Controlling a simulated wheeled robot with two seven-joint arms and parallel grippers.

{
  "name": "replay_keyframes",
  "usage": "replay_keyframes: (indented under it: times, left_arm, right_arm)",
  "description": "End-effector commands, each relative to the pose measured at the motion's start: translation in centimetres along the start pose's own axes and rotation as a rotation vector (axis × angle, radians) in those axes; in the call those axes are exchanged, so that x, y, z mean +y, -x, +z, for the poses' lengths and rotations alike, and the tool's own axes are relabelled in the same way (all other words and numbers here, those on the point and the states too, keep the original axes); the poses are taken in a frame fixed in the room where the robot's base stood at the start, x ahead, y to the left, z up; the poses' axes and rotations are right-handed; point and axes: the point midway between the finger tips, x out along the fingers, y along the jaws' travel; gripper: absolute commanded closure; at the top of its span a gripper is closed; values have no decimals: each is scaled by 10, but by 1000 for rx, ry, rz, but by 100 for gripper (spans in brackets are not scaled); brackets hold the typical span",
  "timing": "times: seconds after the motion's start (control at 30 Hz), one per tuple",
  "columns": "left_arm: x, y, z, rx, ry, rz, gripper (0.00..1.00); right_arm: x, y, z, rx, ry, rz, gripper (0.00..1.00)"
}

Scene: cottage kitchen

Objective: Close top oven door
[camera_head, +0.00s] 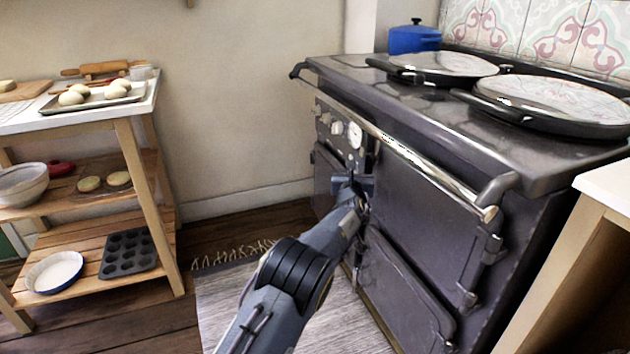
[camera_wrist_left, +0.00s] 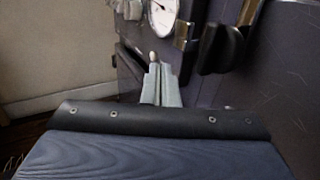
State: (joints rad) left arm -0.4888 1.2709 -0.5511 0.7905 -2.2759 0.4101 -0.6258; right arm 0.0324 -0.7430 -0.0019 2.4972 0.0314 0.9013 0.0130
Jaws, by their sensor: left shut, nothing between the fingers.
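The dark range cooker stands at the right in the head view. Its upper right oven door (camera_head: 425,205) is a dark panel, hinged on its right side. It looks flush or nearly flush with the front; I cannot tell if a small gap is left. My left gripper (camera_head: 360,186) is at the door's left edge, below the round dial (camera_head: 355,135), and partly hides that area. In the wrist view the left gripper (camera_wrist_left: 160,78) is shut and empty, pointing at the cooker front. The black door latch (camera_wrist_left: 220,48) is just right of it, seemingly apart.
A lower oven door (camera_head: 400,290) is below. A chrome rail (camera_head: 425,168) runs across the cooker's front. A wooden shelf unit (camera_head: 145,195) with baking things stands at the left. A rug (camera_head: 240,300) covers the floor between. A pale worktop (camera_head: 608,185) is close at right.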

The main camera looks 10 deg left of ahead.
Motion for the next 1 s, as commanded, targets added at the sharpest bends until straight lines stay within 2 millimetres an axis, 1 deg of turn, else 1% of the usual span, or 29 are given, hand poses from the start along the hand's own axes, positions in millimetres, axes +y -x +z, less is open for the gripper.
replay_keyframes:
  times: [0.03, 0.17, 0.5, 0.67, 0.77, 0.87, 0.97, 1.0]
  left_arm:
    - [8, 3, 0, 0, 0, 5, 100]
    - [21, 10, 0, 0, 1, 4, 100]
    - [70, 37, 1, 1, 3, 5, 100]
    - [84, 44, 1, 1, 2, 5, 100]
    - [97, 49, 5, 1, 35, 25, 100]
    - [131, 58, 19, 0, 155, 104, 100]
    - [188, 80, 37, 2, 383, 247, 100]
    - [215, 95, 42, 1, 495, 319, 100]
  right_arm:
    - [1, -3, 1, 0, 0, 0, 73]
    - [3, -7, 3, 1, 0, 0, 73]
    - [3, -7, 3, 1, 0, 0, 73]
    - [2, -5, 2, 1, 0, 0, 73]
    - [2, -5, 2, 1, 0, 0, 73]
    - [2, -5, 2, 1, 0, 0, 73]
    - [2, -5, 2, 1, 0, 0, 73]
    - [2, -5, 2, 1, 0, 0, 73]
